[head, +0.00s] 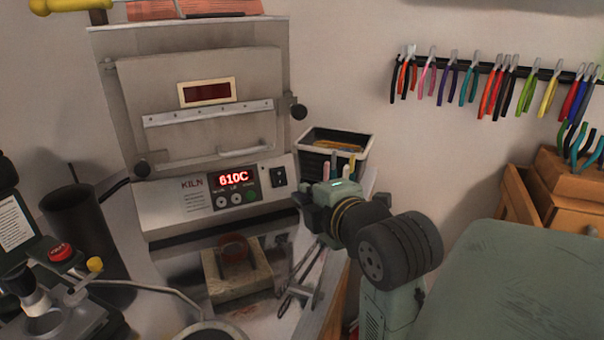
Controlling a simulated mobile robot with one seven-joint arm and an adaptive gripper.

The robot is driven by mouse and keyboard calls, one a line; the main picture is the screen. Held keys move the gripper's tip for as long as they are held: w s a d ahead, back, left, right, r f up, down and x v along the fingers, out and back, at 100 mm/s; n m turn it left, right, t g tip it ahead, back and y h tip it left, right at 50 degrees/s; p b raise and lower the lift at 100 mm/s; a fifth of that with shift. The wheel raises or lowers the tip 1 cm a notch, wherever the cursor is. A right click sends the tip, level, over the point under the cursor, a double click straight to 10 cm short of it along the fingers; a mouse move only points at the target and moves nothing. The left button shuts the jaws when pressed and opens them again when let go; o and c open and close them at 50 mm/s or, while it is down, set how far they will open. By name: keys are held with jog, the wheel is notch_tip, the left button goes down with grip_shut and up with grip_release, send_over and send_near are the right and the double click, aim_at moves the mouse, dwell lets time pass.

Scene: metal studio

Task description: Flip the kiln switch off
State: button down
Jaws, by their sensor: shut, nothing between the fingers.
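The kiln (205,110) is a grey metal box with a closed door, standing at the back left. Its front panel has a red display (233,179) reading 610C, with round buttons below it. The kiln switch (279,177) is a small black rocker at the right end of the panel; I cannot tell which way it is set. My gripper (301,201) is shut and empty. It is just right of and slightly below the switch in the picture, pointing left toward the panel. A gap shows between them, but its depth is hard to judge.
A black bin (350,150) with tools stands right of the kiln, behind my gripper. A brick-like block (236,277) and metal tongs (300,280) lie on the bench in front. Pliers hang on a wall rack (480,68). A dark canister (85,230) stands left.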

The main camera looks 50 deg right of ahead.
aim_at(279, 172)
jog(key=x, duration=1.2)
jog(key=shift+w+d+f+b, duration=0.15)
jog(key=shift+w+b, duration=0.35)
jog(key=shift+b, duration=0.7)
jog(key=shift+s+r, duration=0.1)
jog(key=shift+r, duration=0.35)
